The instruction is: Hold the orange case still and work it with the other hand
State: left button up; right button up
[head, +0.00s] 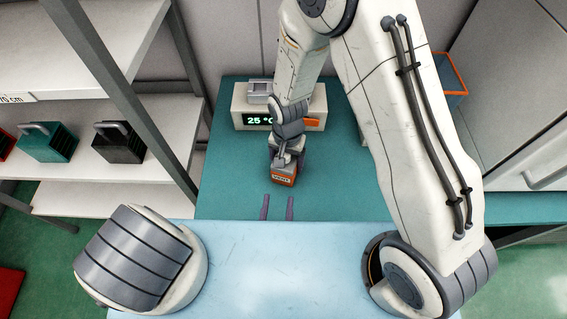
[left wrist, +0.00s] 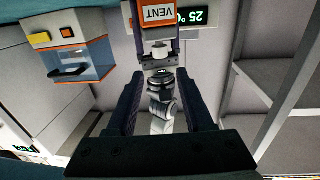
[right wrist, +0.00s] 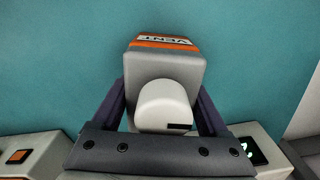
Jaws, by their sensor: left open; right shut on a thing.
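The orange case (head: 284,180), marked VENT, stands over the teal bench. It also shows in the left wrist view (left wrist: 159,14) and, with its grey body and a pale rounded part, in the right wrist view (right wrist: 165,60). My right gripper (head: 287,160) comes down from above and is shut on the case, a finger on each side (right wrist: 160,92). My left gripper (head: 277,207) is open and empty, its two dark fingers in front of the case and apart from it. In the left wrist view its fingers (left wrist: 165,90) point toward the case.
A pale device (head: 241,120) with a 25 °C display and orange button stands behind the case. A container with an orange rim (head: 456,74) is at the back right. Shelves at left hold a teal box (head: 46,146) and a black box (head: 119,146). Bench left of the case is clear.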

pick_arm(q)
jog(key=shift+w+d, duration=0.2)
jog(key=shift+w, duration=1.6)
jog(key=shift+w+d, duration=0.15)
jog(key=shift+w, duration=1.65)
jog(key=shift+w+d, duration=0.2)
jog(key=shift+w, duration=1.6)
grip_shut()
